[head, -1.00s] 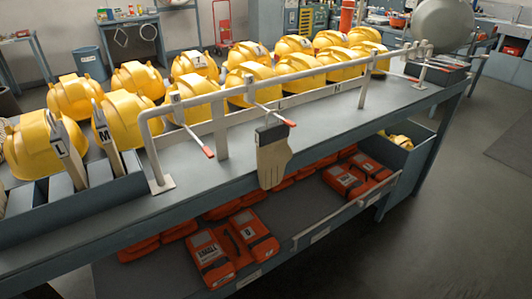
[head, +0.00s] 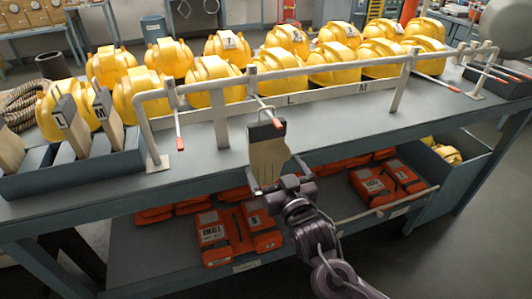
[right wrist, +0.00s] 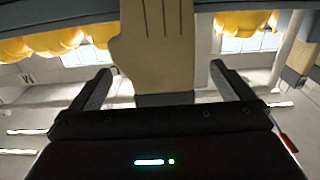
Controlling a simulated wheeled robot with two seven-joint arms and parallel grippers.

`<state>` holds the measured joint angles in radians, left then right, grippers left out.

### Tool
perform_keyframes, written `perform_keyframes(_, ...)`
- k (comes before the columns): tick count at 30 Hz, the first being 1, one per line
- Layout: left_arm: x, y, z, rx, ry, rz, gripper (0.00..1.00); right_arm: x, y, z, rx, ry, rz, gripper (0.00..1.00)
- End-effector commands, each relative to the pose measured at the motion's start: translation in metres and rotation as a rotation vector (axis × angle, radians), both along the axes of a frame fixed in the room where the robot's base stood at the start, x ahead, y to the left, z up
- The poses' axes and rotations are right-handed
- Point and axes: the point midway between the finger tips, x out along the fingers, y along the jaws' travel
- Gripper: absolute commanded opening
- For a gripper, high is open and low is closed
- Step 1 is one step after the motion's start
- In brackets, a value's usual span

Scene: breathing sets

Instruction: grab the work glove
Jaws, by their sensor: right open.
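A tan work glove (head: 268,158) with a dark cuff hangs from a red-tipped hook on the white rail at the bench's front edge. My right gripper (head: 279,180) is open at the glove's lower end in the head view and hides part of it. In the right wrist view the glove (right wrist: 157,45) shows between the two spread fingers (right wrist: 160,72), with a gap on each side. How deep it sits between them I cannot tell. My left gripper is not in view.
The white rail (head: 222,128) runs along the bench (head: 190,155), with other red-tipped hooks. Yellow helmets (head: 210,88) stand behind it. Orange packs (head: 240,235) lie on the shelf below. A blue-grey bin (head: 30,180) with labelled upright items is at left.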

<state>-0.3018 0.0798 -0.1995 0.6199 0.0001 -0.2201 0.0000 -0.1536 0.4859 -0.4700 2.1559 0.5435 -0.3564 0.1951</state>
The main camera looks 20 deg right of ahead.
Motion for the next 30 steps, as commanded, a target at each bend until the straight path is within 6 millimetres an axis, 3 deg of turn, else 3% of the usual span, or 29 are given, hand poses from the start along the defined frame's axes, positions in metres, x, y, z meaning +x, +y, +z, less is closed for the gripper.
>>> perform_keyframes(12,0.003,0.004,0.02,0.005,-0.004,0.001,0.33,0.055,0.003,0.006,-0.002,0.0,-0.001,1.0)
perform_keyframes(22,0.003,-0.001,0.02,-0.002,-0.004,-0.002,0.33,0.062,0.003,0.004,-0.001,0.002,0.0,1.0)
perform_keyframes(30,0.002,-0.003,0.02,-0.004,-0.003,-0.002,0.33,0.062,0.003,0.004,-0.002,0.002,0.0,0.65)
